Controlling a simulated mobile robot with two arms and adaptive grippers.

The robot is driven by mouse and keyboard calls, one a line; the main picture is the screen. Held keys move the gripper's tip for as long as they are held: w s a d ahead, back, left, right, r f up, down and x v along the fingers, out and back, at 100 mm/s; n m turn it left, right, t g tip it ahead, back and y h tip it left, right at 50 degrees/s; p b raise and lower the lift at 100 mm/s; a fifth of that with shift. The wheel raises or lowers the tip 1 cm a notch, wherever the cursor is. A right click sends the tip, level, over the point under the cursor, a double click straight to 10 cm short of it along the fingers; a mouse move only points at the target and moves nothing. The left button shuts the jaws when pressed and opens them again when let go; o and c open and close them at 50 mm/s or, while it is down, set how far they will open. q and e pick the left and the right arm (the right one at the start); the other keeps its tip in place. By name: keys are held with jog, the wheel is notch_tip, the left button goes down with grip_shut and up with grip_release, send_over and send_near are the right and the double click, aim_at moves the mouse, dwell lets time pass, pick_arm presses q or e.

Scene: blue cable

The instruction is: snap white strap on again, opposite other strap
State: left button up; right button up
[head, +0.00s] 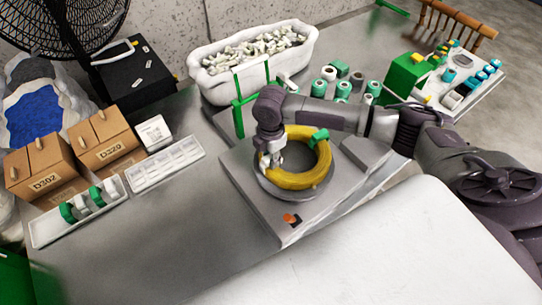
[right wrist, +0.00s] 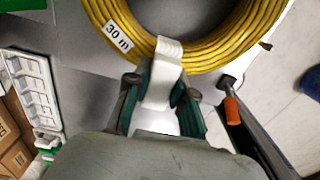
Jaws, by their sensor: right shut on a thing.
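A yellow cable coil (head: 312,177), marked "30 m" in the right wrist view (right wrist: 228,50), lies on a round plate on a grey stand (head: 235,165). A green strap (head: 319,138) sits on the coil's upper right part in the head view. My right gripper (head: 270,160) is at the coil's left side, across from the green strap. In the right wrist view its fingers (right wrist: 162,92) are shut on a white strap (right wrist: 160,80), whose upper end laps over the coil's outer edge. Whether the strap is closed around the coil cannot be seen. My left gripper is not in view.
A white tub (head: 250,85) full of small pale pieces stands at the back, with a green post (head: 238,105) before it. Cartons (head: 103,137) and white trays (head: 165,168) are at left. Several rolls (head: 343,90) stand behind my right arm. The table's middle left is clear.

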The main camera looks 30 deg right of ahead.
jog(key=shift+f, duration=0.15)
jog(key=shift+f, duration=0.7)
jog(key=shift+f, duration=0.25)
jog(key=shift+r, duration=0.2)
jog(key=shift+r+p, duration=0.35)
jog(key=shift+p, duration=0.15)
jog(key=shift+r+p, duration=0.2)
jog(key=shift+p, duration=0.15)
dwell(0.5)
jog(key=shift+r+p, duration=0.4)
jog(key=shift+p, duration=0.15)
jog(key=shift+f, duration=0.3)
